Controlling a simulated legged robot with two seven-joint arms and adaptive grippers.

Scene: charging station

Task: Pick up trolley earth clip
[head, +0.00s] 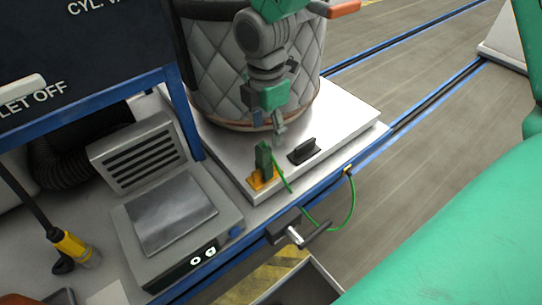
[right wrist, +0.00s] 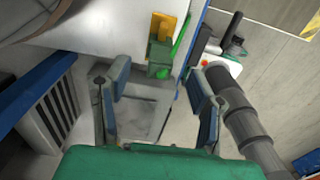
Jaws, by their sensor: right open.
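The trolley earth clip is a small green clip (head: 263,158) standing on a yellow-orange holder (head: 262,180) at the front corner of the white platform (head: 345,110). A thin green wire runs from the clip in a loop to the blue rail. My right gripper (head: 266,122) is above and just behind the clip in the head view. In the right wrist view, its two fingers (right wrist: 160,90) are spread wide and empty. The clip (right wrist: 160,58) and holder (right wrist: 164,25) show beyond the fingertips, roughly centred between them. My left gripper is not in view.
A quilted silver drum (head: 215,70) stands on the platform close behind the gripper. A black handle (head: 304,150) sits right of the clip. A scale (head: 175,215) and a vented box (head: 140,152) stand to the left. A lever (head: 300,235) sticks out in front.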

